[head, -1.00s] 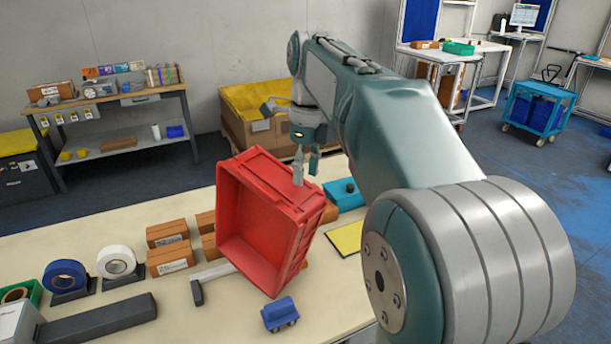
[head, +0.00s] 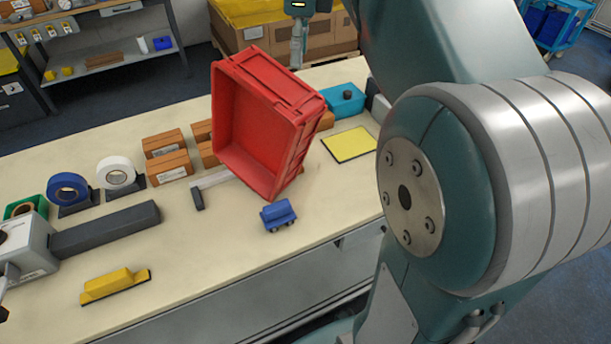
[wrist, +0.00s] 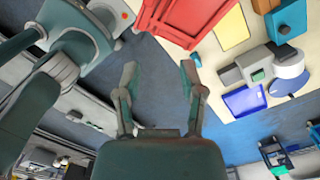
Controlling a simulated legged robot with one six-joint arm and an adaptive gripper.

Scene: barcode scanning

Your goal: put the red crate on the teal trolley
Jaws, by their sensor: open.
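The red crate (head: 285,115) stands tilted on the bench, its open side facing left; I cannot tell what props it. It also shows at the top of the wrist view (wrist: 185,18). My gripper (wrist: 158,76) is open and empty in the wrist view, its fingers over blue floor, apart from the crate. In the head view one finger shows just behind the crate's top edge. The teal trolley (head: 584,8) is partly cut off at the head view's top right, with blue bins (head: 545,26) on its lower level.
Around the crate on the bench (head: 340,215) are brown boxes (head: 168,168), a hammer (head: 205,183), a blue toy truck (head: 277,214), a yellow pad (head: 349,145) and a teal box (head: 345,100). A large yellow-lined carton (head: 320,40) stands behind. Floor shows between bench and trolley.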

